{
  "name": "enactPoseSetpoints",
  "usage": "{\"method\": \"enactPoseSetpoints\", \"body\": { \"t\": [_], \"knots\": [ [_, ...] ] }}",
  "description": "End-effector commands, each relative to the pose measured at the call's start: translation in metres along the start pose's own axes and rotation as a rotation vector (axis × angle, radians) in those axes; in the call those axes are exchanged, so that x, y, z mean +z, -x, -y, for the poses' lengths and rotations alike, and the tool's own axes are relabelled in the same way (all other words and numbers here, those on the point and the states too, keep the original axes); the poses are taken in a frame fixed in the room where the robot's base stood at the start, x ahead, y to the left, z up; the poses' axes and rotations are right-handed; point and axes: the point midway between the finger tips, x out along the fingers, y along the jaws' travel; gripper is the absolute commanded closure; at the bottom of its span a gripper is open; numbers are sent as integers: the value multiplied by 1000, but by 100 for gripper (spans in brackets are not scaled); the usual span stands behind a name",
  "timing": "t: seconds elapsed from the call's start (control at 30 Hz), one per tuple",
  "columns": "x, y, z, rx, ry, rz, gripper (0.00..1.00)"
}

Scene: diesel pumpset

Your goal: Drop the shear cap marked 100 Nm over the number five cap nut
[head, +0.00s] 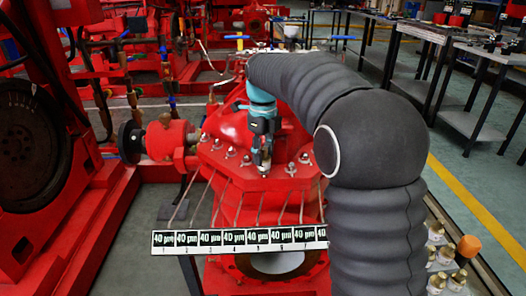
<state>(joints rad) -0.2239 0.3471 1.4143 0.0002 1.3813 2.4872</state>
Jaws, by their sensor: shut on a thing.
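My gripper (264,148) points down over the front edge of the red flange, shut on a small grey metal piece (265,161) that looks like a shear cap. Its marking is too small to read. Several silvery cap nuts stand along the flange edge, such as one on the left (231,152) and one on the right (290,169). The held piece is in line with the nut place above label 5 on the number strip (257,248). It hides the nut there, and I cannot tell whether the two touch.
Several pale, brass-coloured pieces (436,232) and an orange-topped one (469,246) stand at the lower right, beside my arm. Thin rods run from the strip up toward the flange. A red pipe with a round black end (131,142) is at left. Grey workbenches (470,120) stand at right.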

Motion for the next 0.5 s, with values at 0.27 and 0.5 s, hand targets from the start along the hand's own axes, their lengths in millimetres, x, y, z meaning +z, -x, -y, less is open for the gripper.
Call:
{"method": "enactPoseSetpoints", "body": {
  "t": [0.27, 0.5],
  "knots": [
    [0, -8, 0, 0, 0, 0, 95],
    [0, -12, 0, 0, 0, -1, 48]
  ]
}}
